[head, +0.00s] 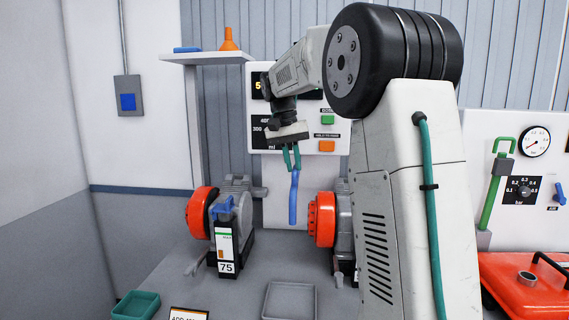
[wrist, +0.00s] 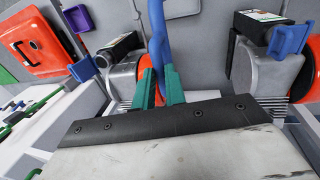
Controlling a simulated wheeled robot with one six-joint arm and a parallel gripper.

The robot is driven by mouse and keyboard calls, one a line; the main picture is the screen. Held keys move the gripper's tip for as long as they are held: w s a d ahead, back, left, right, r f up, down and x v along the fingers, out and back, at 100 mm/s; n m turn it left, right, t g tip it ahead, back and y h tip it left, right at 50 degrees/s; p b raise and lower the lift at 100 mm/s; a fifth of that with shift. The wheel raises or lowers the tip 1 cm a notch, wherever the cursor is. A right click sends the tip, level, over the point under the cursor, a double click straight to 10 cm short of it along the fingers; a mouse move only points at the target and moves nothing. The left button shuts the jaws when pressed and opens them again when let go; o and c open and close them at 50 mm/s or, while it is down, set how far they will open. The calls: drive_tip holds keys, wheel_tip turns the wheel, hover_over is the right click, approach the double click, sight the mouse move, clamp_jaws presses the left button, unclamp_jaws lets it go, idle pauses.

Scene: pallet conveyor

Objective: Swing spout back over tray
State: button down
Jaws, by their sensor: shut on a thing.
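My gripper (head: 291,166) has teal fingers and is shut on a blue curved rod, which looks like the spout (head: 293,200). In the head view the rod hangs down from the fingertips, in front of the grey back panel. In the wrist view the gripper (wrist: 158,82) closes around the same blue spout (wrist: 157,38), which runs on past the fingertips. I cannot tell where its far end joins. A shallow grey tray (head: 268,302) lies on the table at the bottom of the head view, lower than the gripper. A green tray (head: 136,305) lies to its left.
Two grey machines with orange-red round faces (head: 199,212) (head: 323,219) stand either side of the spout. A black-and-white box marked 75 (head: 226,250) stands before the left one. A red lidded case (head: 520,290) is at right. The table between the machines and trays looks clear.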

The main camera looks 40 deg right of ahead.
idle(0.4)
drive_tip(key=c, duration=1.5)
unclamp_jaws()
drive_tip(key=shift+o, duration=0.2)
drive_tip(key=shift+a+r, duration=0.1)
wheel_tip(320, 180, up, 8)
drive_tip(key=w+a, duration=0.1)
drive_tip(key=shift+f, duration=0.25)
